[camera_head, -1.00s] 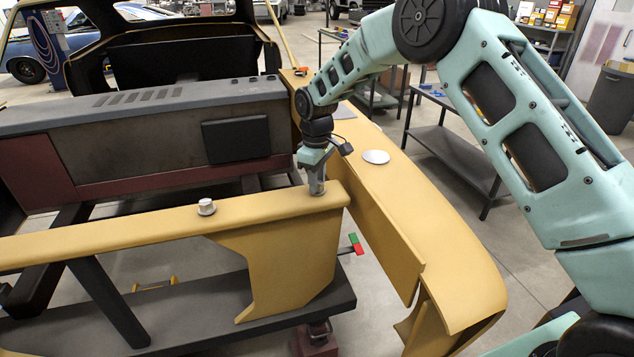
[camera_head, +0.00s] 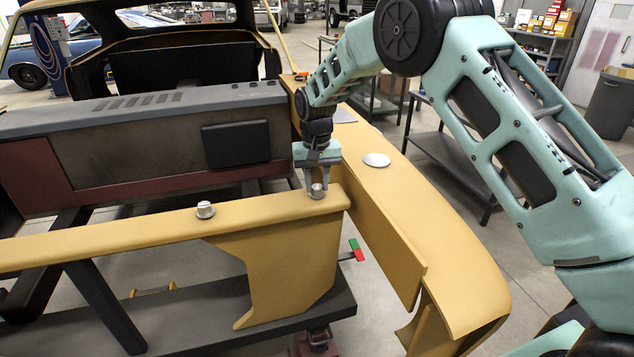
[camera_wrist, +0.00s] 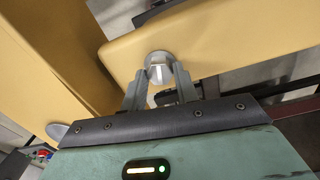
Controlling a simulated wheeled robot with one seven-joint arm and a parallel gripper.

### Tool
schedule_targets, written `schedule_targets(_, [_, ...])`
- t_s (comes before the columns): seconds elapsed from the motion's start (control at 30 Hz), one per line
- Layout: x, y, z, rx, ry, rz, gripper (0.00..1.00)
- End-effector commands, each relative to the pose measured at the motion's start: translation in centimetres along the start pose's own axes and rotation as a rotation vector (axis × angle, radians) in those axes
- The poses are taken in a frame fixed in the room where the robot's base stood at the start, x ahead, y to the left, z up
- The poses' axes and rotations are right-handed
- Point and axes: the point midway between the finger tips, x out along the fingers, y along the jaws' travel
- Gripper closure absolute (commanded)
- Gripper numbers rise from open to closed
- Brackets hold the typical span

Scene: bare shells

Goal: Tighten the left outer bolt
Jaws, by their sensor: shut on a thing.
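A silver bolt (camera_head: 317,191) sits on top of the yellow rail (camera_head: 130,233), near the rail's right end. My gripper (camera_head: 317,188) points down at this bolt, with one finger on each side of its head. In the wrist view the bolt's head (camera_wrist: 159,68) shows between the two grey fingertips (camera_wrist: 160,75), and my gripper is shut on it. The bolt stands upright with a round flange at its base. A second silver bolt (camera_head: 205,209) stands on the same rail further left, clear of my gripper.
A yellow fender panel (camera_head: 440,265) with a round silver disc (camera_head: 376,160) lies right of the rail. A dark engine block panel (camera_head: 150,145) stands behind the rail.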

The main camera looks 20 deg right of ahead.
Motion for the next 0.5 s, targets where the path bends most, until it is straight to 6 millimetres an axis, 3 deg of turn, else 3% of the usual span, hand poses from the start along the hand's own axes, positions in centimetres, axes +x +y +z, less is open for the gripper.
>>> schedule_targets(0.5, [-0.57,-0.13,-0.27,0.490,0.001,-0.006,0.93])
